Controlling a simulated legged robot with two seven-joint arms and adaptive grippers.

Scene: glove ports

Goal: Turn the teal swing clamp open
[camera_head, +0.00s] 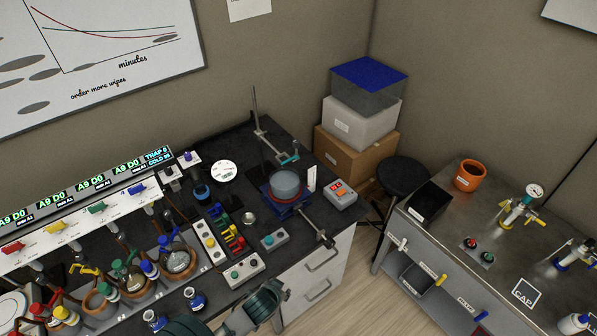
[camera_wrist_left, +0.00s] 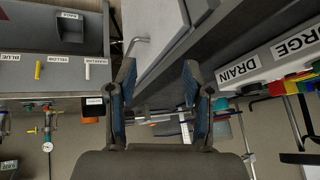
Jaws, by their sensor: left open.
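I cannot make out the clamp there. My right gripper is not in view.
A grey box with red buttons (camera_head: 341,195) stands right of the vessel. Switch boxes (camera_head: 243,268) and flasks (camera_head: 195,299) crowd the left and front. A stool (camera_head: 404,176) stands between the benches.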

